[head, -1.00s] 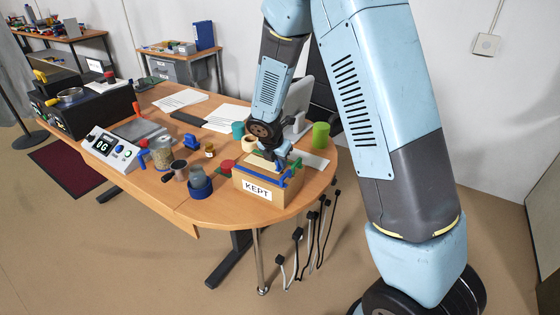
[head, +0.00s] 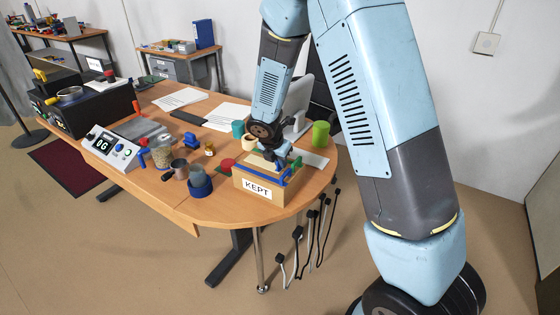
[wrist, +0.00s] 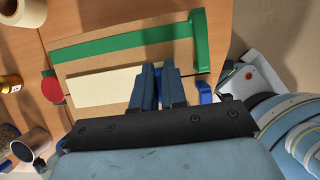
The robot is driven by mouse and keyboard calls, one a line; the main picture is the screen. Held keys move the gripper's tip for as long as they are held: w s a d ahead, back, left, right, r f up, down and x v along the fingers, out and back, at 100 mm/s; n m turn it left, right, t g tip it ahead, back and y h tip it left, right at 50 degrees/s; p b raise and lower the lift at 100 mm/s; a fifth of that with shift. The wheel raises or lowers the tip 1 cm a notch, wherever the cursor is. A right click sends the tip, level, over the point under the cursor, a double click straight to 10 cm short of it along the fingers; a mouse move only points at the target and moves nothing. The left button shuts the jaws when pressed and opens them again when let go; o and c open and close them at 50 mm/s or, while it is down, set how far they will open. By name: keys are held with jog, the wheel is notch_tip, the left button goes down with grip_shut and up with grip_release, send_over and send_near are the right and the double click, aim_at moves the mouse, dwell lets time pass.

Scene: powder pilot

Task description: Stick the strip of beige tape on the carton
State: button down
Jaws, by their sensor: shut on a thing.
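The carton is a cardboard box (head: 281,196) with a white label reading KEPT, at the table's near right end. Its top fills the middle of the wrist view (wrist: 70,68). The strip of beige tape (wrist: 100,87) lies along or just over the carton top; I cannot tell whether it touches. My gripper (wrist: 154,70) is above the carton, fingers nearly together, shut on the strip towards its right part. The fingers hide the grip point. In the head view my gripper (head: 274,164) is low over the carton, its fingers mostly hidden.
A green bar (wrist: 125,38) runs along the carton's far edge and a blue bar (head: 270,178) along its near side. A tape roll (wrist: 24,10), a red disc (wrist: 51,89) and a metal cup (wrist: 32,143) stand close by. A green cylinder (head: 320,134) stands behind.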

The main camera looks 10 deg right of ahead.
jog(key=c, duration=1.1)
grip_release()
jog(key=shift+r, duration=0.1)
jog(key=shift+r, duration=2.9)
